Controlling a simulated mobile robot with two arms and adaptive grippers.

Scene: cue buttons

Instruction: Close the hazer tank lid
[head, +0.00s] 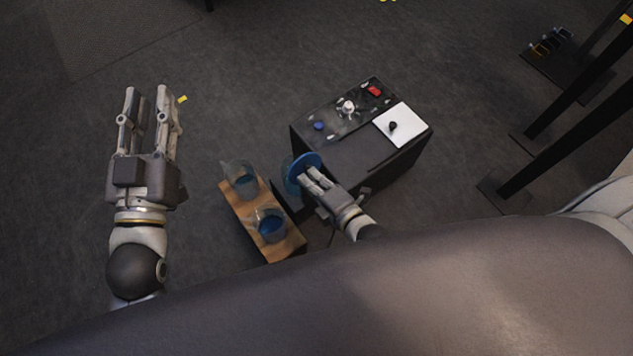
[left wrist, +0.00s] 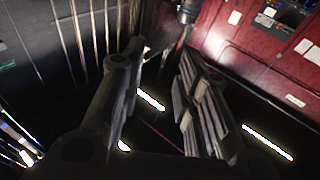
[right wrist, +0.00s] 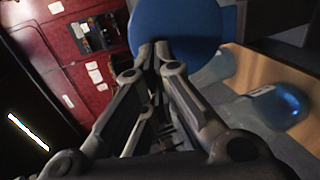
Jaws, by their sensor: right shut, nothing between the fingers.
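The hazer is a dark box (head: 345,152) on the floor, with knobs and a red switch on top. Its round blue lid (head: 292,180) is at the box's left end and looks tilted up; the tank opening is hidden. My right gripper (head: 306,174) is shut and empty, its fingertips at the lid's face. In the right wrist view the blue lid (right wrist: 178,25) fills the area just beyond the fingertips (right wrist: 161,50); I cannot tell whether they touch. My left gripper (head: 147,92) is open and empty, well left of the hazer; its spread fingers show in the left wrist view (left wrist: 160,60).
A wooden stand (head: 243,228) left of the hazer holds two clear jugs, one at the back (head: 238,178) and one with blue liquid (head: 270,226), close to my right gripper. A white panel (head: 404,126) is on the hazer. Dark posts (head: 560,105) stand right.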

